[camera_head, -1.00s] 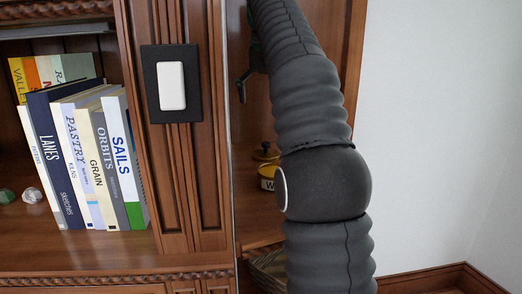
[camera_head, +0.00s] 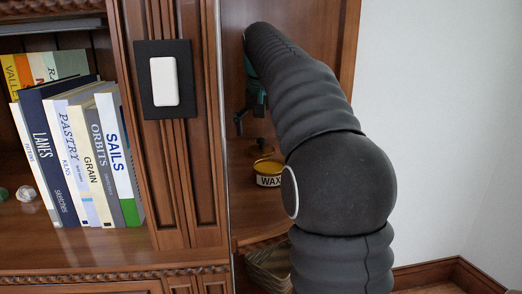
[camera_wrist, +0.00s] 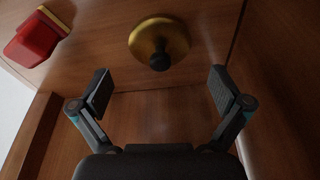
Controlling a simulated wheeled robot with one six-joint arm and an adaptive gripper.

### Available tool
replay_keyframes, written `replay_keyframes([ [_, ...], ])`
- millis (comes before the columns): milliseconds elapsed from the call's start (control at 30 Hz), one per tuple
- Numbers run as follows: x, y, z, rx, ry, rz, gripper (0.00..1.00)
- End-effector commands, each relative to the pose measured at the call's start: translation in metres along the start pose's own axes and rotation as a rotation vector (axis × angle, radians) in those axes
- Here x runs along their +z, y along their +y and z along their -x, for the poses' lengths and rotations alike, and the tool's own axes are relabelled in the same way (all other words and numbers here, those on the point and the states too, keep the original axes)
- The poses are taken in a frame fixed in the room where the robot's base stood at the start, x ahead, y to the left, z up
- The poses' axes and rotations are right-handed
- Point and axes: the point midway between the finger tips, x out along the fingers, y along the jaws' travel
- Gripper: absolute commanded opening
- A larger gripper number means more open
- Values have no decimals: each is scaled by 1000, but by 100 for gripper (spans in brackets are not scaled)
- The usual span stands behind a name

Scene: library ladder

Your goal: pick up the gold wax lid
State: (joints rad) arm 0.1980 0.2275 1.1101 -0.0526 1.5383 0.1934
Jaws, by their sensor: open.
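The gold wax lid (camera_wrist: 157,36) is round with a dark knob at its centre. In the wrist view it lies top centre, beyond the fingertips and roughly midway between them. In the head view the yellow tin marked WAX (camera_head: 268,180) stands on the corner shelf, with the gold lid (camera_head: 268,165) on top and its knob showing. My gripper (camera_wrist: 162,92) is open, with nothing between its fingers and apart from the lid. In the head view my gripper (camera_head: 248,112) is partly hidden by my arm and sits above the tin.
A red object (camera_wrist: 36,40) lies at upper left in the wrist view. A row of books (camera_head: 90,160) fills the shelf left of the wooden post. A white switch (camera_head: 165,82) is on the post. A wicker basket (camera_head: 270,268) sits below the corner shelf.

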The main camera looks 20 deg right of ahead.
Motion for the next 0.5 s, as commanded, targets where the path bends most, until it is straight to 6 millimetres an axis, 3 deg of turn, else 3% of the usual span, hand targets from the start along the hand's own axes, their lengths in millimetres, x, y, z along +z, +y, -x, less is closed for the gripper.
replay_keyframes([
  [200, 2, 0, -28, 0, -1, 0, 100],
  [500, 2, 0, -32, -1, 0, 0, 100],
])
